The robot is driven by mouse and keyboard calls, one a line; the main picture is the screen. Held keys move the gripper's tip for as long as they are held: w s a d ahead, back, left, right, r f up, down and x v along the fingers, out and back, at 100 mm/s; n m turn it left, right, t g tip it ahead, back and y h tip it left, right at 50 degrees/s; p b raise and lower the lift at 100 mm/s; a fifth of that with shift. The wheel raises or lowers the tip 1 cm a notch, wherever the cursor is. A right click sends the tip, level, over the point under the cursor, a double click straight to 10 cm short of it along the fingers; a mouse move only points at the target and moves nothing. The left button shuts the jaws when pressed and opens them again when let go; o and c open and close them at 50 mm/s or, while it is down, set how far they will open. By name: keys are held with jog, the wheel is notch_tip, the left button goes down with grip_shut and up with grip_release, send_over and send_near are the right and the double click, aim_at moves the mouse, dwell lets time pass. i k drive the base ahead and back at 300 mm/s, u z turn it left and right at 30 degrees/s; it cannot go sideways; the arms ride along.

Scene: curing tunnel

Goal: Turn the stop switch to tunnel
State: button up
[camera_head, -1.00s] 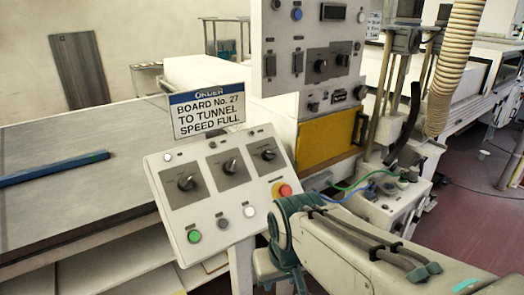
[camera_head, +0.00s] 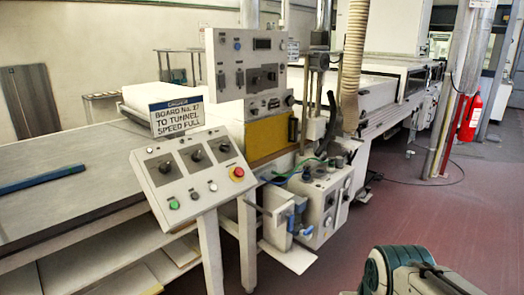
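A sloped control panel (camera_head: 190,200) stands on a post at left centre. It carries a row of three dark rotary switches: the left one (camera_head: 165,167), the middle one (camera_head: 197,155) and the right one (camera_head: 224,147). Their labels are too small to read, so I cannot tell which is the stop switch or where each points. A red button (camera_head: 238,172) on a yellow collar sits at the panel's right end. A green button (camera_head: 174,204) and grey and white buttons line its lower edge. Only part of my arm shows at bottom right; my gripper is out of view.
An order sign (camera_head: 177,116) reads "BOARD No. 27 TO TUNNEL SPEED FULL". An upright cabinet (camera_head: 222,75) with more switches stands behind the panel. A box with hoses and cables (camera_head: 318,195) stands right of the panel. The red floor (camera_head: 400,220) is open at right.

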aim_at(224, 146)
jog(key=u, duration=0.55)
jog(key=i, duration=0.55)
jog(key=u, duration=0.7)
jog(key=i, duration=0.65)
jog(key=z, duration=0.05)
